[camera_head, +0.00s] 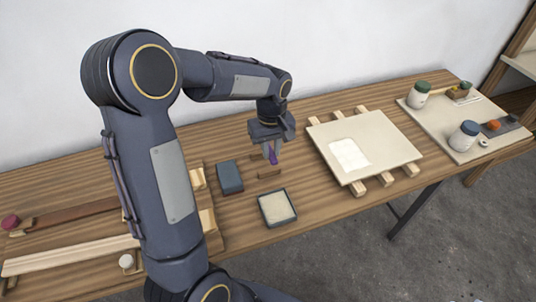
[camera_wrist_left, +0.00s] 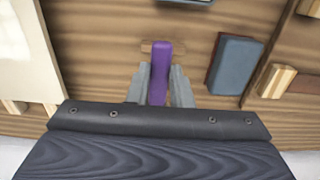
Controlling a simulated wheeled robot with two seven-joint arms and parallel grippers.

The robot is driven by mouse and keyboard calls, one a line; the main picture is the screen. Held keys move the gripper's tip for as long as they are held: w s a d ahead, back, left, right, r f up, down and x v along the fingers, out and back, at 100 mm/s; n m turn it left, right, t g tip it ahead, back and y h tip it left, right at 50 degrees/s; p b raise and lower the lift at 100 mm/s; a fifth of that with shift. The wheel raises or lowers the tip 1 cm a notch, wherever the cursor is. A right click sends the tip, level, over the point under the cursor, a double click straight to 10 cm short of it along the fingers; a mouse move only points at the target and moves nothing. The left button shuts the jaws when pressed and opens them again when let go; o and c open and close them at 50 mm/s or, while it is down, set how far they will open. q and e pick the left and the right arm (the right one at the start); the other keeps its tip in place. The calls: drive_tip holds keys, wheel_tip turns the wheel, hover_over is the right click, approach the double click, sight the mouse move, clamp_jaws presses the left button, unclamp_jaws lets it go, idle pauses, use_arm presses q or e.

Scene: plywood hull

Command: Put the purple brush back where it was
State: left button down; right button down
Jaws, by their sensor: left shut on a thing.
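My left gripper (camera_head: 271,156) is shut on the purple brush (camera_head: 274,154) and holds it over the middle of the workbench. In the left wrist view the purple handle (camera_wrist_left: 160,72) stands between the two grey fingers of the gripper (camera_wrist_left: 160,88). The brush's lower end is hidden or too small to make out. A small brown wooden piece (camera_head: 269,173) lies on the bench just below the gripper; I cannot tell whether the brush touches it. My right gripper is not in view.
A blue-grey block (camera_head: 229,172) lies left of the gripper, and a shallow dark-rimmed tray (camera_head: 289,217) stands in front. A pale board (camera_head: 395,150) on wooden strips is to the right. A panel (camera_head: 455,105) with jars is farther right. Wooden strips (camera_head: 70,253) lie at left.

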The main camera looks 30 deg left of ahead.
use_arm(q)
drive_tip(key=shift+w+a+f, duration=0.1)
drive_tip(key=shift+a+f, duration=0.4)
wheel_tip(320, 180, down, 4)
drive_tip(key=shift+w+a+r, duration=0.1)
drive_tip(key=shift+r, duration=0.15)
drive_tip(key=shift+f, duration=0.1)
drive_tip(key=shift+f+b, duration=0.45)
drive_tip(key=shift+f, duration=0.05)
drive_tip(key=c, duration=1.3)
unclamp_jaws()
drive_tip(key=shift+r, duration=0.1)
